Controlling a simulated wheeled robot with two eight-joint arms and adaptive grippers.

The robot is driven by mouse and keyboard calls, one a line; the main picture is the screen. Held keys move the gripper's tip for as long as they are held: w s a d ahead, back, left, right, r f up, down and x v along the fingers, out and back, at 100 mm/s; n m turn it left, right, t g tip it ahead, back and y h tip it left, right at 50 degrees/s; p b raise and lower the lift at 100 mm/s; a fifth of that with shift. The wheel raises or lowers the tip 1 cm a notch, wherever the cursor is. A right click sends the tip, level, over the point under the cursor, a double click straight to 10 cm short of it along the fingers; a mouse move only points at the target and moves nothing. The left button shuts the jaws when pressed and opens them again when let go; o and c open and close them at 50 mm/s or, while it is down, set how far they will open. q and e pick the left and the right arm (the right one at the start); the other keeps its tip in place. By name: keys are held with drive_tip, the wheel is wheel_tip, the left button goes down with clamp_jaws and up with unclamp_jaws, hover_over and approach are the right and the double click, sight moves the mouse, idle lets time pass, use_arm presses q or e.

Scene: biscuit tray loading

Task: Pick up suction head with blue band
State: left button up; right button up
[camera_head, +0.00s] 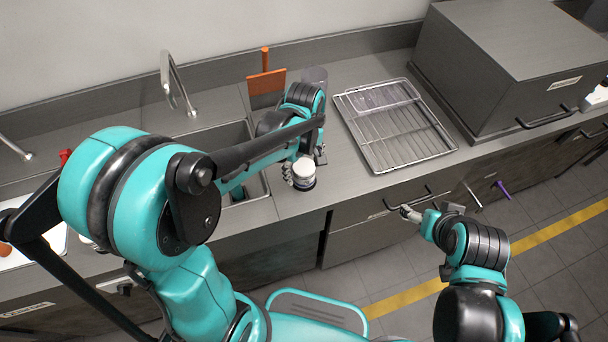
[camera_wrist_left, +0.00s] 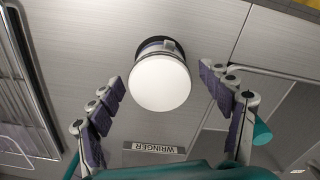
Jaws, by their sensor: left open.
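A round white-topped piece (camera_head: 304,168), likely the suction head, stands on the grey counter near its front edge, right of the sink.
A wire rack tray (camera_head: 350,120) lies to the right, with a large grey box (camera_head: 510,50) beyond. The sink (camera_head: 258,186) is left.

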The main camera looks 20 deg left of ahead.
use_arm(q)
wheel_tip(320, 180, down, 3)
drive_tip(key=shift+f+b, duration=0.2)
drive_tip(key=shift+b, duration=0.3)
drive_tip(key=shift+r, duration=0.1)
drive_tip(key=c, duration=1.3)
